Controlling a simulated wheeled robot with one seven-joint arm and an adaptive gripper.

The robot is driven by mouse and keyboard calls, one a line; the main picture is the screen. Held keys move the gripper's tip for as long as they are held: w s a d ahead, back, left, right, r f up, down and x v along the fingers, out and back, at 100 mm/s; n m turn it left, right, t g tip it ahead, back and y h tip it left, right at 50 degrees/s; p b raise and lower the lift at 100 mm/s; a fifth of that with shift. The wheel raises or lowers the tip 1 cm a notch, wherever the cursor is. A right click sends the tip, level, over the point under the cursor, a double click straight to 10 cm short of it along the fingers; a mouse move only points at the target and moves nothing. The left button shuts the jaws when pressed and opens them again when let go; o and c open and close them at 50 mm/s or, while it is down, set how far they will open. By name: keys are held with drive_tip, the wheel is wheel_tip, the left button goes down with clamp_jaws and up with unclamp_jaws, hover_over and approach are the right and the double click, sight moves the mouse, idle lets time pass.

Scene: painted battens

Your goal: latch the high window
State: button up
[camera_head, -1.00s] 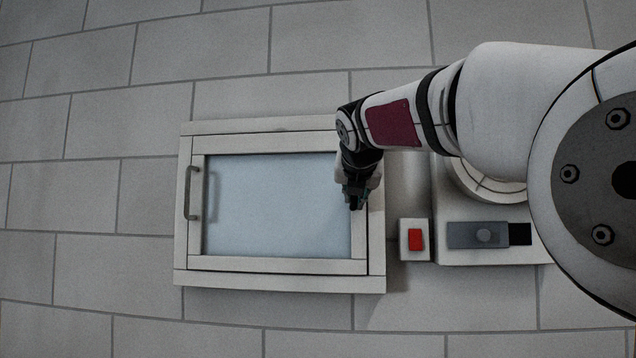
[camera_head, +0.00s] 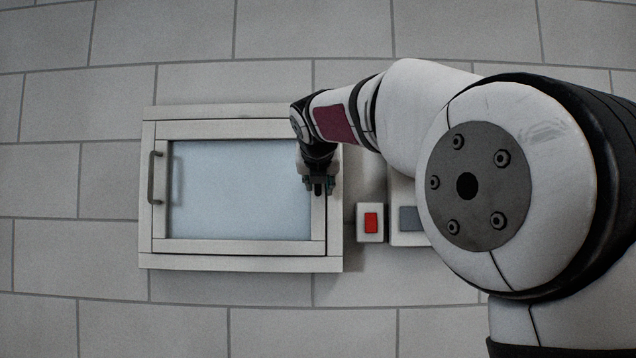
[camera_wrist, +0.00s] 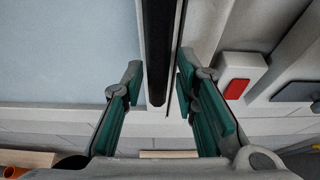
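The window (camera_head: 240,262) is a pale wooden frame around a light blue pane (camera_head: 240,190), set in the wall. It looks closed or nearly so. A dark grey bar handle (camera_head: 154,178) is on its left side. My gripper (camera_head: 318,188) is in front of the right side of the frame. In the wrist view my gripper (camera_wrist: 157,80) is open, its teal-padded fingers apart. A dark upright bar (camera_wrist: 158,50) shows between them beside the pale frame; I cannot tell if it is a latch part or a gap. No contact is visible.
Right of the window is a white plate with a red rocker (camera_head: 371,223), also visible in the wrist view (camera_wrist: 236,88). Beside it a pale panel with a grey block (camera_head: 411,218) is partly hidden by my arm. The grey block wall left and below is clear.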

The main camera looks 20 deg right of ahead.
drive_tip(key=shift+s+r, duration=0.1)
drive_tip(key=shift+r, duration=0.05)
drive_tip(key=shift+s+a+r, duration=0.15)
drive_tip(key=shift+s, duration=0.1)
drive_tip(key=v, duration=1.1)
drive_tip(key=shift+s, duration=0.2)
drive_tip(key=s+f+m+g+y+b, duration=0.1)
drive_tip(key=s+f+m+g+b, duration=0.1)
drive_tip(key=s+f+m, duration=0.6)
drive_tip(key=s+f+m+g+y+b, duration=0.1)
drive_tip(key=s+f+m, duration=0.8)
drive_tip(key=f, duration=1.1)
drive_tip(key=s+f+m+g+y+b, duration=0.2)
drive_tip(key=s+f+m+g, duration=0.2)
drive_tip(key=s+f+m, duration=0.4)
wheel_tip(320, 180, down, 7)
drive_tip(key=m, duration=0.7)
drive_tip(key=shift+s+m+b, duration=0.3)
drive_tip(key=shift+b, duration=0.05)
drive_tip(key=shift+r, duration=0.15)
